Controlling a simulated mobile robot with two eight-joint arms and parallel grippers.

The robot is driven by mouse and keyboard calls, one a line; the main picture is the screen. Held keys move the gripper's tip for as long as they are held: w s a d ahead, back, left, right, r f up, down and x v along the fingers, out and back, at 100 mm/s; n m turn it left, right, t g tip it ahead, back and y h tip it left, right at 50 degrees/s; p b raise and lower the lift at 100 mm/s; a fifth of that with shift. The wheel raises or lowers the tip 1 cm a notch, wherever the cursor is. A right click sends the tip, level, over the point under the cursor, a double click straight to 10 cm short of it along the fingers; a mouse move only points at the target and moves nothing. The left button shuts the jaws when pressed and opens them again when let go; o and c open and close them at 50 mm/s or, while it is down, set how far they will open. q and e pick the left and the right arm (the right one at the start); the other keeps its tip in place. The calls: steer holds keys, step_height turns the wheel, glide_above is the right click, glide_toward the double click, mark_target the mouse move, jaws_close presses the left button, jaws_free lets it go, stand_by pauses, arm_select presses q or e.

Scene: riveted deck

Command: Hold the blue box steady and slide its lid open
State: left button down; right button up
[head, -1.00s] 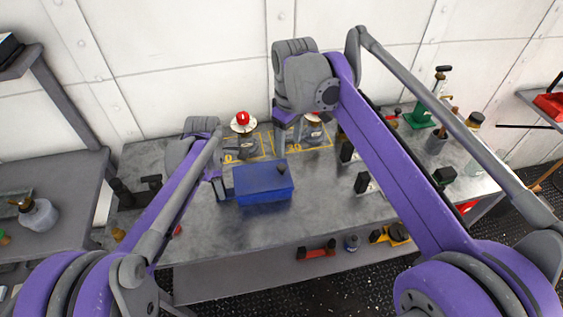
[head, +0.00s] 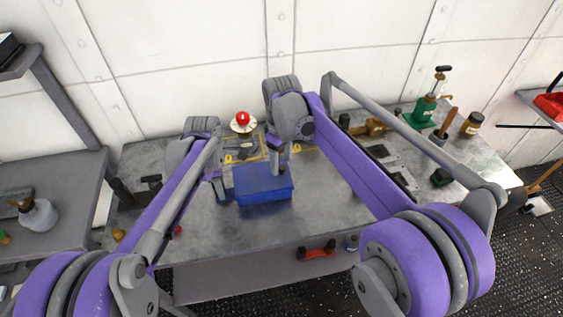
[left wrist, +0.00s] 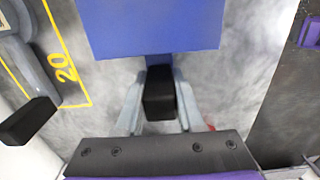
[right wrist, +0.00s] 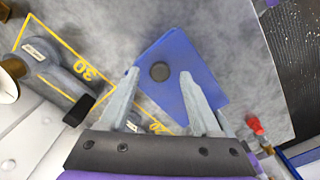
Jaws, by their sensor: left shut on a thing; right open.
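The blue box (head: 265,194) stands on the grey metal workbench with its flat blue lid (right wrist: 172,62) on top. A dark round knob (right wrist: 159,71) sits on the lid. My left gripper (head: 221,189) is at the box's left side, shut on its dark side handle (left wrist: 160,95), which joins the box by a short blue piece. My right gripper (right wrist: 156,75) is open above the lid, with the knob seen between its fingertips. In the head view the right gripper (head: 277,170) hides most of the knob. The lid appears to cover the box.
A green pump (head: 424,111) and a brown jar (head: 471,124) stand at the bench's right. A red-and-black tool (head: 316,249) lies on the lower shelf. Bench surface in front of the box is clear.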

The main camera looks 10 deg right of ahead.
steer(key=shift+f, duration=0.6)
jaws_close()
stand_by(1.1)
